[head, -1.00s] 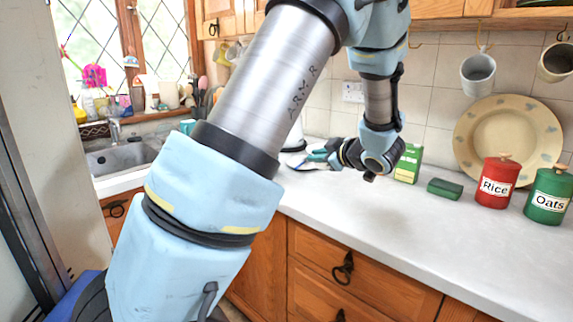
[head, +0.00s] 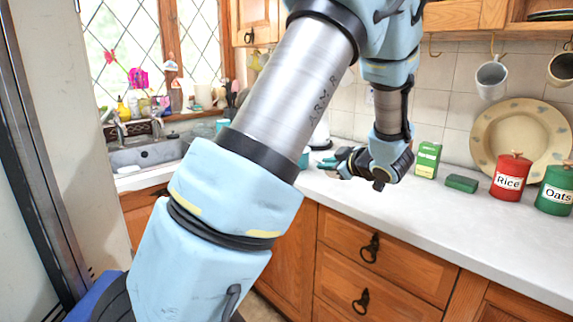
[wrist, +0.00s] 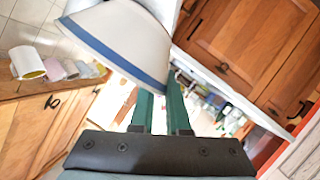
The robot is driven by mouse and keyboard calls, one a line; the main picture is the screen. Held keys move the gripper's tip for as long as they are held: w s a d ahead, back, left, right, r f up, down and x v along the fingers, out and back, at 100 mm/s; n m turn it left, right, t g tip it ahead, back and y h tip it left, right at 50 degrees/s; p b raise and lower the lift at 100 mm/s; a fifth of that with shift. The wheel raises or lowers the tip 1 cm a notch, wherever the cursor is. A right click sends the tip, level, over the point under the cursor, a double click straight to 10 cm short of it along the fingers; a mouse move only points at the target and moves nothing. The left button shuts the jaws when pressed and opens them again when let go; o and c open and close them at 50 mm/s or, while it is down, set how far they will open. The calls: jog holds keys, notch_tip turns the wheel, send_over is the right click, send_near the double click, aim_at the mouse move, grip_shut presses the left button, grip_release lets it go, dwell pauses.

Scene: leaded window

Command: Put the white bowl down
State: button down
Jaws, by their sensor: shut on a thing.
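The white bowl with a blue band along its rim (wrist: 125,42) fills the upper middle of the wrist view, tilted in that picture. My gripper (wrist: 160,92) has its two green fingers shut on the bowl's edge. In the head view, my gripper (head: 335,163) is over the far-left part of the white counter (head: 440,215), its fingers pointing left. The bowl is hardly distinguishable there against the pale counter, and I cannot tell whether it touches the surface.
A green box (head: 427,160), a green block (head: 461,184), a red Rice canister (head: 510,178) and a green Oats canister (head: 555,190) stand right of my gripper. A large plate (head: 515,130) leans on the wall. The sink (head: 150,153) is at left. The counter's front middle is clear.

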jog(key=w+a+f+m+h, duration=0.1)
jog(key=w+a+f, duration=0.1)
jog(key=a+f, duration=0.4)
jog(key=w+a+f+m+h, duration=0.1)
jog(key=w+a+f, duration=0.25)
jog(key=a, duration=0.45)
jog(key=s+a+f+m+h, duration=0.1)
jog(key=s+a+f+h, duration=0.1)
jog(key=f, duration=0.6)
jog(key=s+a+f+m+t+h, duration=0.1)
jog(key=s+a+f+m+h, duration=0.1)
jog(key=s+a+f, duration=0.3)
jog(key=shift+s+f+m+t, duration=0.3)
jog(key=shift+s+f, duration=0.25)
jog(key=shift+f, duration=0.9)
